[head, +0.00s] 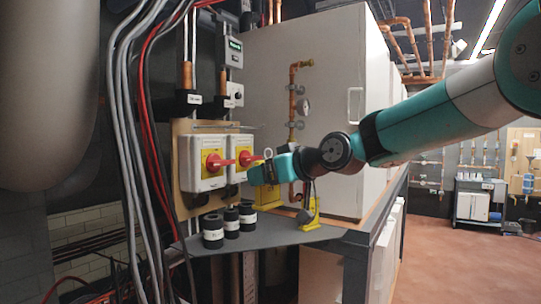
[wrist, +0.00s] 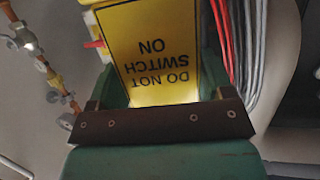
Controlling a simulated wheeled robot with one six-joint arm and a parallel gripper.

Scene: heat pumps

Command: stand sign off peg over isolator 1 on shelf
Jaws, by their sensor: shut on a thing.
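My gripper (head: 262,176) is shut on a yellow sign (wrist: 152,50) with black words "DO NOT SWITCH ON", upside down in the wrist view. In the head view a yellow piece (head: 266,196), seemingly this sign, shows below the gripper, above or at the shelf's back; contact is unclear. Two white isolators with red handles on yellow plates sit side by side on a wooden board: the left one (head: 201,180) and the right one (head: 236,146). Their numbers are unreadable. The grey shelf (head: 275,232) lies below them. A thin rod (head: 222,127) runs above the isolators.
Several black cylinders (head: 213,240) stand at the shelf's left. A yellow stand with a dark piece (head: 313,213) is at its right. Grey and red cables (head: 128,120) hang at left. A white cabinet (head: 340,80) and copper pipe (head: 293,100) are behind. Front-middle shelf is clear.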

